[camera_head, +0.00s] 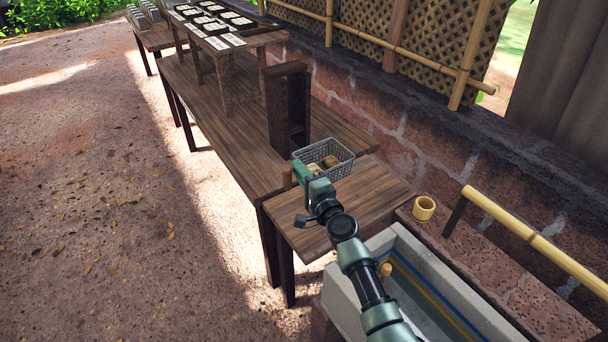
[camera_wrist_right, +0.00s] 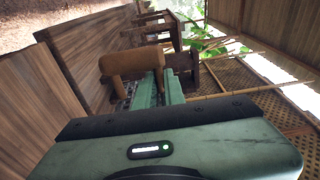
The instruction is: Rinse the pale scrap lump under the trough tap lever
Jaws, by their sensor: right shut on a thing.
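My right gripper (camera_head: 303,175) is at the near-left side of a grey wire basket (camera_head: 342,169), above the wooden table end. A pale lump (camera_head: 314,168) shows in the basket, partly hidden by the gripper, beside a brown lump (camera_head: 330,161). The grey trough (camera_head: 455,295) is at lower right, with a small tan peg (camera_head: 385,269) by its near wall. I cannot tell if this is the tap lever. My left gripper is not in view.
A bamboo pole (camera_head: 515,226) runs above the trough's back ledge, where a yellow cup (camera_head: 424,209) stands. A dark wooden upright frame (camera_head: 287,105) stands behind the basket. The table (camera_head: 358,197) in front of the basket is clear. A stone wall borders the back.

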